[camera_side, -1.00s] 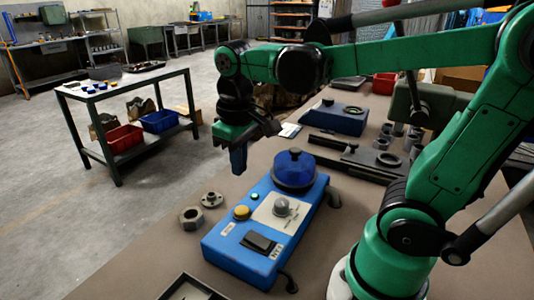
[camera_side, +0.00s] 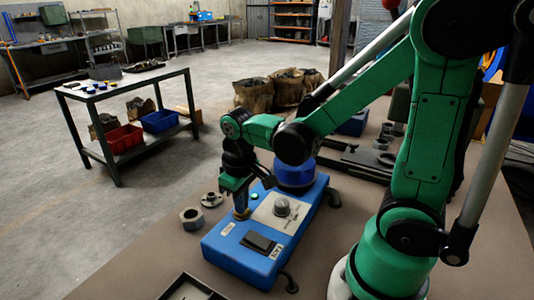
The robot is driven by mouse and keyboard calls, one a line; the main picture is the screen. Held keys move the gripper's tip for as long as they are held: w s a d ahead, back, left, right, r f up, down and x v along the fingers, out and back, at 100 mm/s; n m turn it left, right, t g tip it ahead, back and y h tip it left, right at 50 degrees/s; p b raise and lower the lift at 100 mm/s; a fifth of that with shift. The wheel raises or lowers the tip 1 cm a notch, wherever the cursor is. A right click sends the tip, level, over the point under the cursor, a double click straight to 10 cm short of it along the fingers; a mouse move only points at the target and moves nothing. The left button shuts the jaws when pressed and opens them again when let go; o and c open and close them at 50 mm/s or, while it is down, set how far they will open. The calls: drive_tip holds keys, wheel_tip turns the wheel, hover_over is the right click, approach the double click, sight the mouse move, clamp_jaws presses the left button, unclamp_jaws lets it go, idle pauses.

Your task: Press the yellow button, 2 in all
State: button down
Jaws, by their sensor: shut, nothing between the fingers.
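The blue control box (camera_side: 222,262) sits on the brown table. My gripper (camera_side: 241,212) is shut and points down at the box's left part, over the spot of the yellow button. The yellow button is mostly hidden by the fingertips, and I cannot tell whether they touch it or how far it is pressed. A grey knob (camera_side: 281,206) and a dark switch (camera_side: 258,243) are also on the box's top. The blue domed drum (camera_side: 295,174) at the box's back is partly hidden by my arm.
A hex nut (camera_side: 191,218) and a flanged ring (camera_side: 211,199) lie left of the box. A dark tray (camera_side: 190,290) is at the front edge. Grey cylinders and metal parts (camera_side: 370,160) lie at the back right.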

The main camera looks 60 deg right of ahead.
sight(241, 223)
drive_tip(key=shift+w+f, duration=0.1)
drive_tip(key=shift+f, duration=0.85)
drive_tip(key=shift+s+a+r, duration=0.15)
drive_tip(key=shift+r, duration=2)
drive_tip(key=shift+s+a+r, duration=0.1)
drive_tip(key=shift+r, duration=2)
drive_tip(key=t, duration=0.2)
drive_tip(key=a+t, duration=0.1)
drive_tip(key=t, duration=0.1)
drive_tip(key=a+r+t, duration=0.1)
drive_tip(key=t, duration=0.1)
drive_tip(key=shift+s+y, duration=0.15)
drive_tip(key=shift+y, duration=0.15)
